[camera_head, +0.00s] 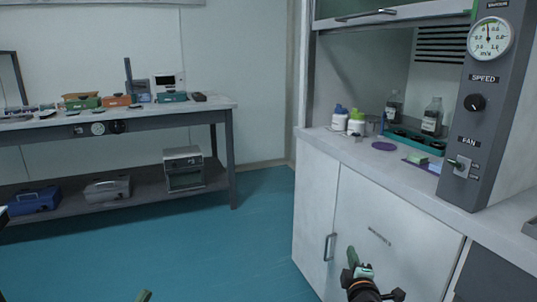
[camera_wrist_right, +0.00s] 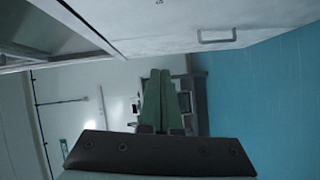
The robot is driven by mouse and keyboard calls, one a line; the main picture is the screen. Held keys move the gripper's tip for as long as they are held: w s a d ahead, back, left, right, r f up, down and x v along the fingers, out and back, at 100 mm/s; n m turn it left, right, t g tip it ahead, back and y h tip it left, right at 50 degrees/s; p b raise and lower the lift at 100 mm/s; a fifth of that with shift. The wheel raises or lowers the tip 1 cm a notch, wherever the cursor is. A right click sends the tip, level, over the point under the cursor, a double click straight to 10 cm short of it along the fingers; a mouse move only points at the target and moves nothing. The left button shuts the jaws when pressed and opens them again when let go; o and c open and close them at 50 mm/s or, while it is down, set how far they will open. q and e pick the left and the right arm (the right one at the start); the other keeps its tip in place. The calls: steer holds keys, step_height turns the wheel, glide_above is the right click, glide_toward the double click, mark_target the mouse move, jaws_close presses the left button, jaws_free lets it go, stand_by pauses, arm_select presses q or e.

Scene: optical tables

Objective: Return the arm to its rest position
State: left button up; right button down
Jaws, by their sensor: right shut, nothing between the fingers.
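My right gripper (camera_head: 352,257) shows at the bottom right of the head view, in front of the white cabinet (camera_head: 345,210) below the fume hood. Its green fingers are shut with nothing held. In the right wrist view the two fingers of the right gripper (camera_wrist_right: 161,92) lie side by side, pointing away into the room. A green tip of my left gripper (camera_head: 144,296) just shows at the bottom edge of the head view. The rest of it is out of the picture, so its jaws cannot be judged.
The hood's worktop (camera_head: 322,134) holds bottles, a green tray (camera_head: 408,143) and a purple disc (camera_head: 383,146). A control column (camera_head: 490,110) stands at the right. A bench (camera_head: 160,115) with instruments stands at the far left. The teal floor (camera_head: 230,255) between is clear. A cabinet handle (camera_head: 329,247) is near my right gripper.

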arm_select(q)
steer(key=w+a+f+n+g+y+p, duration=0.4)
steer(key=y+p, duration=0.3)
steer(key=p, duration=0.8)
steer(key=s+f+n+g+y+p, duration=0.2)
steer(key=s+f+g+p, duration=0.6)
steer(key=p, duration=0.4)
steer(key=shift+s+a+f+n, duration=0.2)
steer(key=shift+s+f+n, duration=0.35)
steer(key=shift+n, duration=0.15)
arm_select(e)
steer(key=s+a+r+m+g+y, duration=0.1)
steer(key=s+m, duration=0.3)
steer(key=s, duration=0.9)
steer(key=s+a+r+m+g+y, duration=0.1)
steer(key=s+m+g, duration=0.3)
steer(key=s, duration=0.9)
steer(key=s+a+r+m+g+y, duration=0.2)
steer(key=s+a+r+m, duration=0.1)
steer(key=s, duration=0.9)
steer(key=shift+s+a+r+m, duration=0.15)
steer(key=shift+s+r+m, duration=0.2)
steer(key=shift+m, duration=0.55)
steer(key=shift+f, duration=0.1)
